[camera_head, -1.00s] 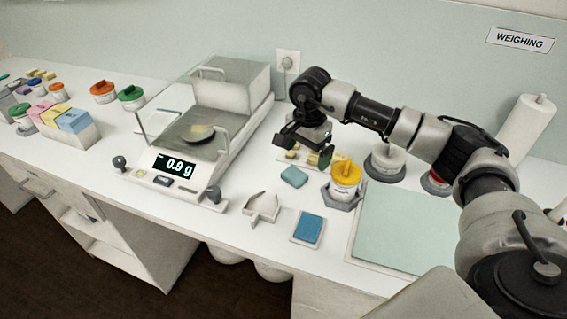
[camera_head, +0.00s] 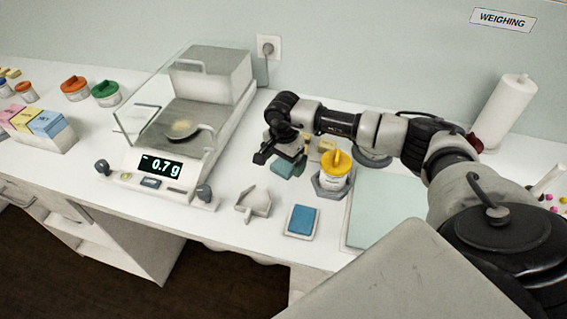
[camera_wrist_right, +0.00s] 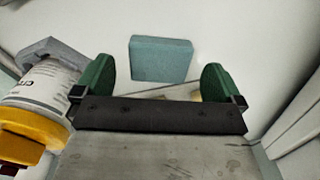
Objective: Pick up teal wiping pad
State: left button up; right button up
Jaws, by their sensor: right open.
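The teal wiping pad (camera_head: 288,169) lies on the white counter between the balance and the yellow-lidded jar, partly hidden by my right gripper in the head view. In the right wrist view the pad (camera_wrist_right: 161,60) is a flat teal block, fully visible ahead of the jaws. My right gripper (camera_head: 278,158) is just above the pad. In the wrist view the right gripper (camera_wrist_right: 156,85) is open, its green fingertips to either side of the pad's near edge, with nothing between them. My left gripper is not in view.
The yellow-lidded jar (camera_head: 335,172) stands in a grey holder close right of the pad; the jar (camera_wrist_right: 45,95) is near the left finger. The balance (camera_head: 168,172) is at left. A blue pad (camera_head: 302,220) and a scoop-shaped tray (camera_head: 254,202) lie in front.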

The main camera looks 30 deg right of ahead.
aim_at(284, 165)
jog(key=shift+s+f, duration=0.1)
jog(key=shift+f, duration=0.55)
jog(key=c, duration=1.1)
notch_tip(284, 165, up, 9)
jog(key=shift+b, duration=1.25)
jog(key=shift+r, duration=0.55)
